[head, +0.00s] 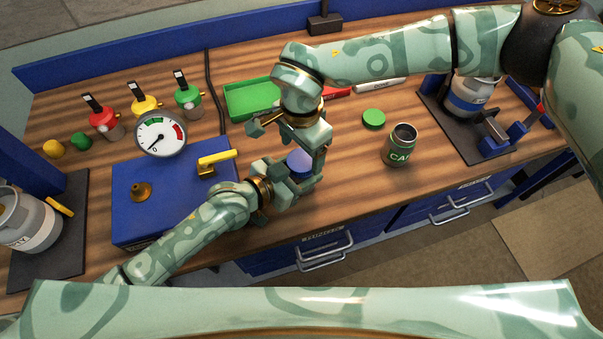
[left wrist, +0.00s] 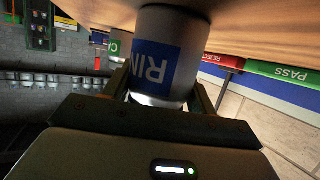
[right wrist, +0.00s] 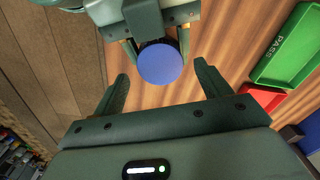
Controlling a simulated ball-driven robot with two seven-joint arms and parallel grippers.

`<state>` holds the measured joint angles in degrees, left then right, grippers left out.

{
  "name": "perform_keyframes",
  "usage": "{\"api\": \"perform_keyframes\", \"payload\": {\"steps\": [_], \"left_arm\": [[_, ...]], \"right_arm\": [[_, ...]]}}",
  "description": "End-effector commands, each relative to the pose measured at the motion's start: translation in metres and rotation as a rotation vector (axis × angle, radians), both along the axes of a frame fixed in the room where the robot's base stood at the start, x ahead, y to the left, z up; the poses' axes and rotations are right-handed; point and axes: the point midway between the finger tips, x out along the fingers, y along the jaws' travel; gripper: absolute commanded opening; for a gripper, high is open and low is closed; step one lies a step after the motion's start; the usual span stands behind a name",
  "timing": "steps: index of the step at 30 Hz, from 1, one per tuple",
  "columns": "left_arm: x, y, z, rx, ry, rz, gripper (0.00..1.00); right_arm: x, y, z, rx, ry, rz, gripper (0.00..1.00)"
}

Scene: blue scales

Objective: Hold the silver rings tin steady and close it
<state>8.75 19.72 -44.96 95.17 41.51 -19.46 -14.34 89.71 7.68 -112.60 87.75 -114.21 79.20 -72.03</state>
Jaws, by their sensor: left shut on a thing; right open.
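The silver rings tin (left wrist: 170,55), with a blue label reading "RIN", is between the fingers of my left gripper (left wrist: 165,95), which is shut on it near the table's front edge. Its blue round lid (right wrist: 160,62) shows from above in the right wrist view and also in the head view (head: 299,160). The lid is over the tin's top; I cannot tell how firmly it sits. My right gripper (right wrist: 163,90) is open and empty above the tin, its fingers apart and pointing towards the lid. In the head view the two grippers are close together.
An open green-labelled tin (head: 399,148) stands to the right, its green lid (head: 374,119) on the table beside it. A green tray (head: 252,98) and a red tray (right wrist: 262,97) lie behind. A blue box (head: 135,205) with a gauge (head: 161,134) stands left. The front edge is close.

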Motion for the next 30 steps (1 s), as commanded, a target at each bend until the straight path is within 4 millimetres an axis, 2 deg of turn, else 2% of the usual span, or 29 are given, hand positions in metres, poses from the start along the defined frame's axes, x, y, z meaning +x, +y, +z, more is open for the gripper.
{"api": "perform_keyframes", "payload": {"steps": [6,17,22,28,30], "left_arm": [[0.0,0.0,0.0,0.0,0.0,0.0,0.0],[0.0,0.0,0.0,0.0,0.0,0.0,0.0],[0.0,0.0,0.0,0.0,0.0,0.0,0.0],[0.0,0.0,0.0,0.0,0.0,0.0,0.0],[0.0,0.0,0.0,0.0,0.0,0.0,0.0]], "right_arm": [[0.0,0.0,-0.022,0.0,0.0,0.0,0.76],[0.0,0.0,-0.026,0.001,-0.001,0.0,0.76],[0.0,0.0,-0.026,0.001,-0.001,0.0,0.29],[0.0,0.0,-0.026,0.001,-0.001,-0.011,0.28],[0.0,0.0,-0.026,0.001,-0.001,-0.079,0.28]]}}
